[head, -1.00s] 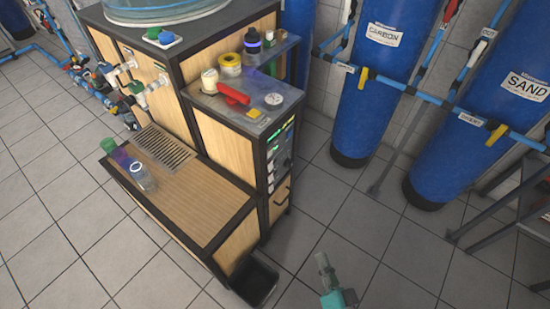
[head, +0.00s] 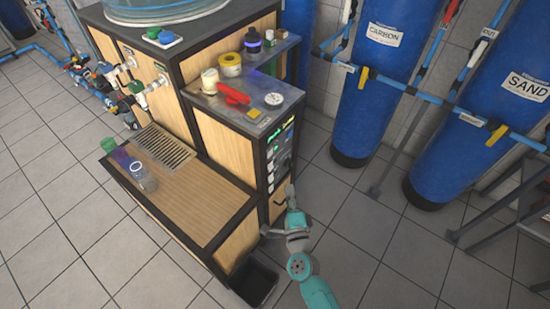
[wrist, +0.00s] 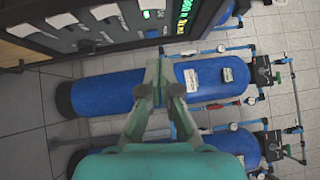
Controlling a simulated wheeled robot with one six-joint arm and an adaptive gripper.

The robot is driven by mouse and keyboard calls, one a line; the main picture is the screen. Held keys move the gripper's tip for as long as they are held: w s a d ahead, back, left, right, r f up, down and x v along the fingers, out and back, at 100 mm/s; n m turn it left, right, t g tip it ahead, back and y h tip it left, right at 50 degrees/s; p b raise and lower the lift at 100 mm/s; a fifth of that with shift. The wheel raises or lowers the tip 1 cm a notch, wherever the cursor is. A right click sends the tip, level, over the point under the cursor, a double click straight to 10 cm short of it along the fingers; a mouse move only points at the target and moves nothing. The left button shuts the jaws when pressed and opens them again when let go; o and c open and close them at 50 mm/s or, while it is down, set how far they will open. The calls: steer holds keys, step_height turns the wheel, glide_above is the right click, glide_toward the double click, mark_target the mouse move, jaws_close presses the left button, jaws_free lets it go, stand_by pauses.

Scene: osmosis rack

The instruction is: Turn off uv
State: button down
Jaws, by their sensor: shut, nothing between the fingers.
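The control panel (head: 281,152) is on the right side of the cabinet's narrow tower, with a green-lit display near its top and several grey switches or sockets below. In the wrist view the panel (wrist: 95,30) fills the upper left, with pale grey rocker-like parts and a green display. I cannot read any label that marks the uv switch. My gripper (head: 290,190) is in front of the tower, just below the panel. In the wrist view my gripper (wrist: 158,75) is shut and empty, its tips apart from the panel.
A grey tower top (head: 215,101) holds a red object, jars and tape. The blue carbon tank (head: 375,90) and sand tank (head: 470,130) stand to the right. A black bin (head: 254,282) is on the floor near my arm. Tiled floor between tower and tanks is open.

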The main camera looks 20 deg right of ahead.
steer(key=shift+w, duration=0.2)
glide_toward(270, 153)
steer(key=w+d, duration=0.4)
steer(key=d, duration=0.1)
steer(key=shift+w+a+r, duration=0.25)
steer(key=shift+w+a, duration=0.4)
steer(key=shift+w, duration=0.15)
steer(key=shift+w+a+r, duration=0.2)
steer(key=shift+w+a, duration=0.4)
steer(key=shift+w, duration=0.15)
